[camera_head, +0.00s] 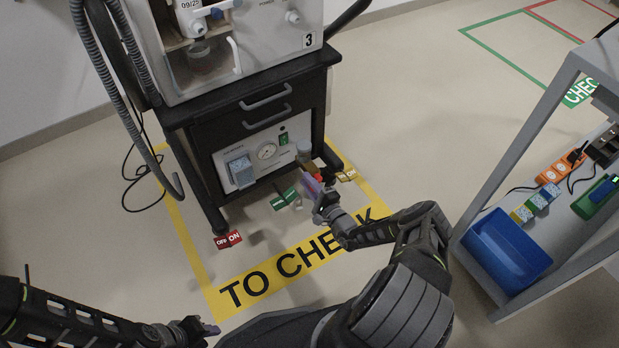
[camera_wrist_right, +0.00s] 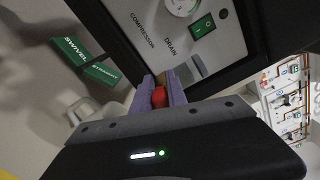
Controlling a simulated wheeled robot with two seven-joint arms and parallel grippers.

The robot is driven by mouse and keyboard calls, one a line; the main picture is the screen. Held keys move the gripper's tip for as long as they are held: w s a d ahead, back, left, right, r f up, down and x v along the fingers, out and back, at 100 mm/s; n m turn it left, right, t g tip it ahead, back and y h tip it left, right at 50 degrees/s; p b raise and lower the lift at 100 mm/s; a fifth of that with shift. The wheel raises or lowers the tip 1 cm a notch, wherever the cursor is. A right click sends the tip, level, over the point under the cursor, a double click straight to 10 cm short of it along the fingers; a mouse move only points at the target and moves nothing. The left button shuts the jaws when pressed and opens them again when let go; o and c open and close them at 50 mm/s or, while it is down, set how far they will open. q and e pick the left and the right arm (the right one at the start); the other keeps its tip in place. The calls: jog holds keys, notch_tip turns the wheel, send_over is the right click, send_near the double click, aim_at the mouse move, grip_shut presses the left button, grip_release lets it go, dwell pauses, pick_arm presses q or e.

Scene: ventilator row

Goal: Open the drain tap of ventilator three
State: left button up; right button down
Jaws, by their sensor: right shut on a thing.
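Ventilator three (camera_head: 240,30), marked with a 3, stands on a dark cart whose lower white compressor panel (camera_head: 265,152) has a gauge and a green switch. My right gripper (camera_head: 314,184) is at the right end of this panel. In the right wrist view its purple fingers (camera_wrist_right: 158,92) are shut on the red drain tap (camera_wrist_right: 158,97), below the word DRAIN. The fingers hide part of the tap, and I cannot tell how far it is turned. My left gripper (camera_head: 207,328) is low at the bottom left, away from the cart; its finger opening is unclear.
Green tags (camera_head: 285,198), a red ON/OFF tag (camera_head: 228,240) and a yellow tag (camera_head: 347,175) are near the cart's base. A grey shelf with a blue bin (camera_head: 507,250) stands at the right. A corrugated hose (camera_head: 120,60) hangs left. Open floor lies between cart and shelf.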

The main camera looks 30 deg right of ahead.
jog(key=shift+f+n, duration=0.4)
jog(key=shift+n, duration=0.5)
jog(key=c, duration=1.3)
grip_release()
jog(key=shift+s+r+p, duration=0.1)
jog(key=shift+s+p, duration=0.3)
jog(key=shift+s, duration=0.15)
jog(key=s+p, duration=0.2)
jog(key=s, duration=0.4)
jog(key=shift+s, duration=0.4)
